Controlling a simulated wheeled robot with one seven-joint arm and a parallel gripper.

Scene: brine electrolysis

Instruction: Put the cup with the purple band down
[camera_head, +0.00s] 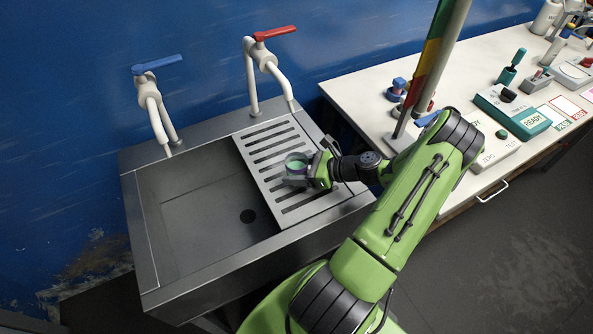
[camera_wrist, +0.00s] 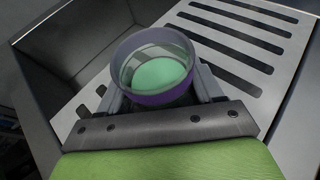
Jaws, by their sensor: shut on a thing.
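The cup with the purple band (camera_wrist: 150,97) is between the two fingers of my gripper (camera_wrist: 152,92) in the wrist view, with pale green content or a green bottom inside. My gripper is shut on it. In the head view the small cup (camera_head: 297,162) and my gripper (camera_head: 298,176) are over the slotted drainboard (camera_head: 262,167) on the right part of the sink. The cup looks upright. I cannot tell whether its base touches the drainboard, as the fingers hide its lower part.
The open sink basin (camera_head: 190,215) with a dark drain hole lies left of the drainboard. A blue-handled tap (camera_head: 155,105) and a red-handled tap (camera_head: 262,65) stand behind. A white bench (camera_head: 365,85) with several instruments is at right. Drainboard slots around the cup are clear.

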